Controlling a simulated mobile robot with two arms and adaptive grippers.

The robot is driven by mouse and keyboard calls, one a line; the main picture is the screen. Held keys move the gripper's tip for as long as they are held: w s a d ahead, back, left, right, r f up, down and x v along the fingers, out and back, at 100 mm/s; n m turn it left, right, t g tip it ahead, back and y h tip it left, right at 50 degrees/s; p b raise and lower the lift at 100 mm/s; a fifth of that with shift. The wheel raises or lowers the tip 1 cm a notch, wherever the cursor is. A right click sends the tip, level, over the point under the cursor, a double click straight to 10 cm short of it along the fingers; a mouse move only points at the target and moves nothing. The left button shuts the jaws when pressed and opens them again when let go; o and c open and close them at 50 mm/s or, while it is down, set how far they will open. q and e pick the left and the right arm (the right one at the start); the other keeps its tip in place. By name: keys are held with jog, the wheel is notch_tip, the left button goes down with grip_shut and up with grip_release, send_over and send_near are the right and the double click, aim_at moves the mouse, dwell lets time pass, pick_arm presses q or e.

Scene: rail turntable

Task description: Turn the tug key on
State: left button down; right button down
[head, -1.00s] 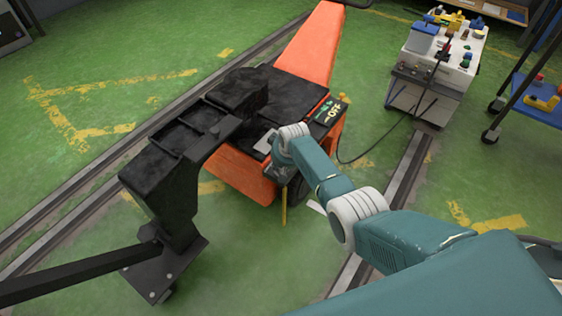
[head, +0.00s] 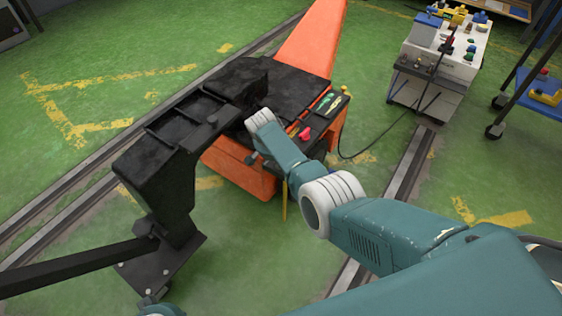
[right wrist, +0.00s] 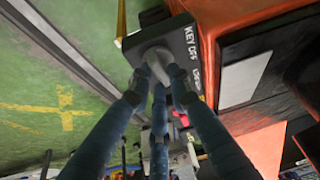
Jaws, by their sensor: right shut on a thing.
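The orange and black tug (head: 235,165) stands between floor rails in the middle of the head view. In the right wrist view, a dark panel (right wrist: 178,38) on the tug carries white lettering that reads "KEY OFF", with more letters partly covered. A grey key knob (right wrist: 156,54) sticks out of this panel. My right gripper (right wrist: 158,78) is shut on the knob, its three teal fingers around it. In the head view my right wrist covers the fingers and the knob. My left gripper is not clearly seen; a small teal part of mine shows at the bottom left.
A black frame (head: 160,165) extends from the tug toward the lower left. A white cart (head: 440,65) with a cable stands at the back right, beside a blue trolley (head: 540,95).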

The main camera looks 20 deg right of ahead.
jog(key=shift+a+f+m+g+b, duration=0.1)
jog(key=shift+m+g+b, duration=0.2)
jog(key=shift+m+b, duration=0.4)
pick_arm(q)
notch_tip(320, 180, up, 8)
jog(key=shift+s, duration=0.25)
jog(key=shift+a+f, duration=0.1)
jog(key=shift+a, duration=0.05)
pick_arm(e)
jog(key=c, duration=1.6)
grip_release()
jog(key=shift+a+r, duration=0.2)
jog(key=shift+r, duration=0.4)
jog(key=v, duration=1.1)
jog(key=shift+s+a+f, duration=0.1)
jog(key=shift+a+f, duration=0.05)
